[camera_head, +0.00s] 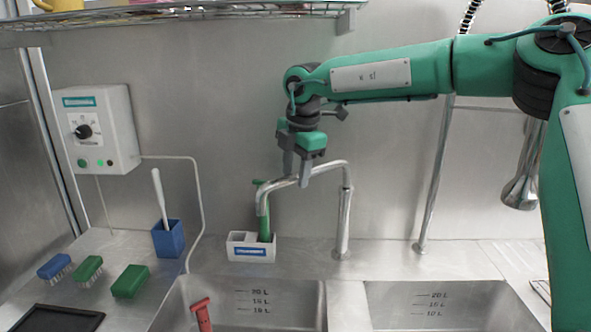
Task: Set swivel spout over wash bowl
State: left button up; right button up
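The swivel spout (331,165) is a bent steel tube on an upright post at the back of the sink. Its arm reaches left, and its downturned outlet hangs in front of a white caddy, near the back of the left sink basin (180,311). A right sink basin (385,310) lies beside it; no label tells which is the wash bowl. My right gripper (297,175) points down over the spout's arm, with its fingers apart on either side of the tube. Whether they grip it is not clear. My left gripper is out of view.
A white caddy (240,254) with a green-handled tool stands behind the left basin. A red tool (202,315) is in that basin. Brushes (130,281) and a blue holder (167,240) stand left. A wire shelf (200,12) hangs above; a steel pipe (436,180) rises right.

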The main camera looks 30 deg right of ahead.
notch_tip(320, 180, up, 7)
jog(key=s, duration=0.1)
jog(key=shift+s+d+r, duration=0.15)
jog(key=shift+s+r, duration=0.05)
dwell(0.5)
